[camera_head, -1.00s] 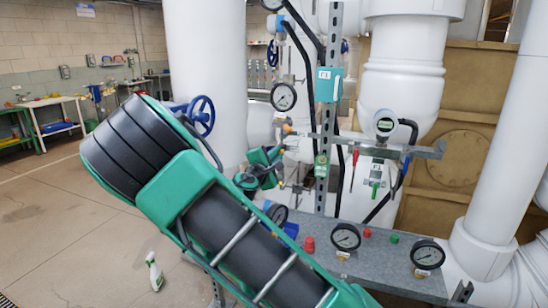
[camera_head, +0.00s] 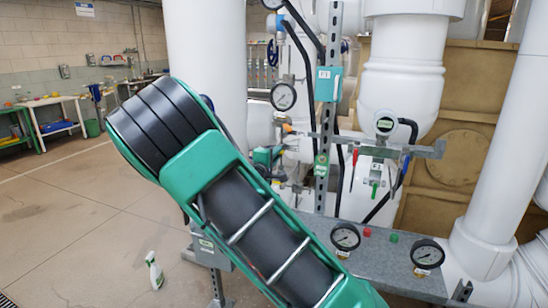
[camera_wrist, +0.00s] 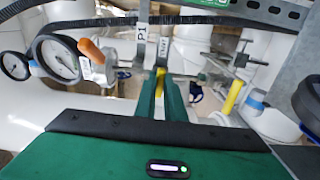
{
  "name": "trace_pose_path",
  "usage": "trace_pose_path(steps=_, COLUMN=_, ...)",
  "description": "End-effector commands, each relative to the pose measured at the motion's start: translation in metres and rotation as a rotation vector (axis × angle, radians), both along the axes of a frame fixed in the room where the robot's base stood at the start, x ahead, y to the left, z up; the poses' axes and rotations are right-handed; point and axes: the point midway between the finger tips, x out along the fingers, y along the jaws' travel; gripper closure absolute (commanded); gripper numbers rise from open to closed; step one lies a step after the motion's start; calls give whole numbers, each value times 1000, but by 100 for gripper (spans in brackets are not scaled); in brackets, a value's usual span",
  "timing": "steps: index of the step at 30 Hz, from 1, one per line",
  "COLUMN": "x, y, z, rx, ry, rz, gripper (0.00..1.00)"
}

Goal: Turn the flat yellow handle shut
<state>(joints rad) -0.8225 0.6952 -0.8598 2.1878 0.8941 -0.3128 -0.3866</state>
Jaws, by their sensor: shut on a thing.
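My gripper (camera_wrist: 163,92) shows in the wrist view as two green fingers pointing up the picture, close together. A narrow strip of the flat yellow handle (camera_wrist: 160,72) shows between the fingertips, and the fingers are shut on it. Most of the handle is hidden by the fingers, so its angle to the pipe cannot be told. In the head view my arm covers most of the gripper; only green parts of it (camera_head: 264,157) show by the pipework, and the held handle cannot be made out.
Left of the fingers are an orange handle (camera_wrist: 92,48) and a gauge (camera_wrist: 60,60); right is another yellow bar (camera_wrist: 234,96). A metal upright (camera_head: 325,130) with a teal P1 box (camera_head: 328,84) stands beyond my arm.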

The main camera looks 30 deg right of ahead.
Motion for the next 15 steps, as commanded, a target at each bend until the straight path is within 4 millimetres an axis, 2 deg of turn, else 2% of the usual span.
trace_pose_path(steps=1, x=-1, y=1, z=-6, rx=8, ry=9, rz=-1, gripper=100)
trace_pose_path(steps=7, x=-2, y=1, z=-7, rx=9, ry=11, rz=-1, gripper=100)
trace_pose_path(steps=9, x=-1, y=1, z=-7, rx=9, ry=11, rz=-1, gripper=79)
trace_pose_path(steps=10, x=-1, y=1, z=-6, rx=9, ry=11, rz=-1, gripper=72)
trace_pose_path(steps=15, x=-1, y=1, z=-4, rx=6, ry=7, rz=-1, gripper=72)
